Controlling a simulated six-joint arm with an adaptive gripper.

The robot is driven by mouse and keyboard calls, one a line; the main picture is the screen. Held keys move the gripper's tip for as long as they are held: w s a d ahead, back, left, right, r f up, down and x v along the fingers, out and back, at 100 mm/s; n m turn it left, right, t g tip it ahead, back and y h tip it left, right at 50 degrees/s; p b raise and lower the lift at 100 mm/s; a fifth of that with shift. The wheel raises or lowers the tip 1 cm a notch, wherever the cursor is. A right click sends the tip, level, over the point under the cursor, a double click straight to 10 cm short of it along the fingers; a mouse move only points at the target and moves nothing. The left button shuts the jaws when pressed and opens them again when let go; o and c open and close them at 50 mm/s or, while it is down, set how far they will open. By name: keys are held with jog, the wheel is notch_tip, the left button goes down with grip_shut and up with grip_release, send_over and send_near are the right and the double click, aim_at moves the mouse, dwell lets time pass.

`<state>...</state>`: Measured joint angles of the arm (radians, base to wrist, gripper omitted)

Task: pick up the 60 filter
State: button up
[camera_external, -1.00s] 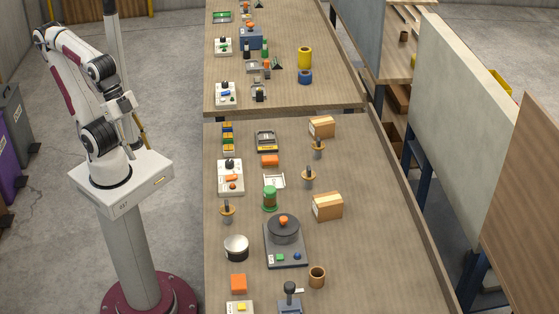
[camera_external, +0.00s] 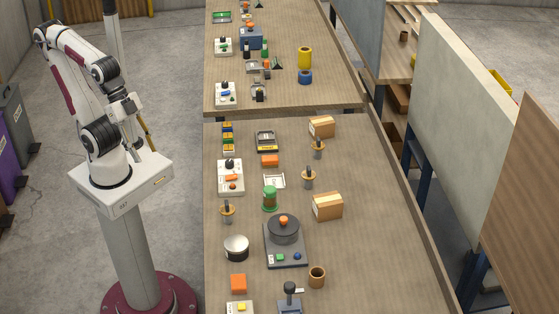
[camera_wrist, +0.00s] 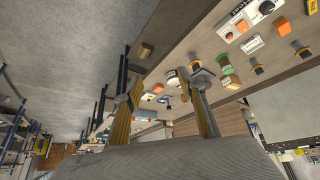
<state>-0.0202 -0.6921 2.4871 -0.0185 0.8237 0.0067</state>
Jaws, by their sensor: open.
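No readable "60" label shows, so I cannot tell which object is the 60 filter. Several small pieces with dark upright handles on round tan bases stand on the near bench: one at the upper right (camera_external: 318,149), one at the middle (camera_external: 309,179) and one at the left (camera_external: 227,210). My gripper (camera_wrist: 165,78) is open, with two yellowish fingers spread and grey tips in the wrist view. Nothing is visibly held. In the external view my arm is folded above its pedestal, left of the bench and apart from the objects.
The near bench (camera_external: 385,255) holds a green jar (camera_external: 270,198), a dark round-topped device (camera_external: 284,230), a metal pot (camera_external: 236,247), cardboard boxes (camera_external: 327,206) and orange blocks (camera_external: 239,283). Open floor (camera_external: 180,60) lies between my arm and the benches. The near bench's right side is mostly clear.

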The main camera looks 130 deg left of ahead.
jog(key=w+a+f+n+t+y, duration=0.1)
jog(key=w+a, duration=0.3)
jog(key=w, duration=0.4)
jog(key=w+a+f+n+t+y, duration=0.1)
jog(key=w+a+n, duration=0.1)
jog(key=w+a, duration=0.35)
jog(key=w+a+f+n+t, duration=0.1)
jog(key=w+a+f+t, duration=0.1)
jog(key=w, duration=0.8)
jog(key=n+y, duration=0.5)
jog(key=y, duration=0.3)
send_near(309, 170)
jog(key=shift+w+a+f+g, duration=0.2)
jog(key=shift+w+a+f, duration=0.1)
jog(key=shift+a+f, duration=0.2)
jog(key=shift+w+a+f+g, duration=0.2)
jog(key=shift+w+a+f, duration=0.1)
jog(key=shift+a+f, duration=0.2)
jog(key=shift+x, duration=1.25)
jog(key=shift+w+a, duration=0.1)
jog(key=shift+a, duration=0.05)
jog(key=shift+x, duration=2.45)
jog(key=shift+a+r, duration=0.1)
jog(key=shift+r, duration=0.1)
